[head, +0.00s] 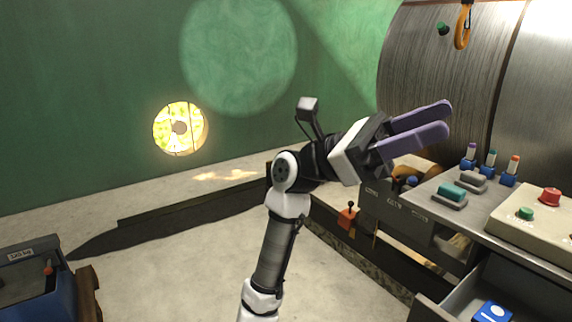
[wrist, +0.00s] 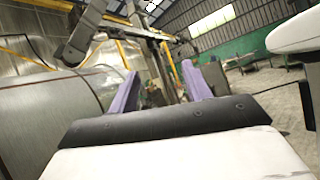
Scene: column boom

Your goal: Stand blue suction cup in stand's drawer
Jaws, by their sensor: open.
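My gripper (head: 446,118) is raised in the middle of the head view, its two purple fingers apart with nothing between them. The fingers also show open and empty in the wrist view (wrist: 162,80). A grey-topped stand (head: 432,212) is below and to the right of the gripper. An open drawer (head: 450,296) at the lower right holds a blue piece with white marks (head: 493,312), cut off by the frame edge. A small dark blue rounded thing (head: 412,181) sits in a compartment at the stand's left; I cannot tell whether it is the suction cup.
Several coloured markers in blue holders (head: 488,163) and teal and grey blocks (head: 452,194) stand on the top. A control box with red and green buttons (head: 540,215) is at right. A large metal cylinder (head: 440,70) rises behind.

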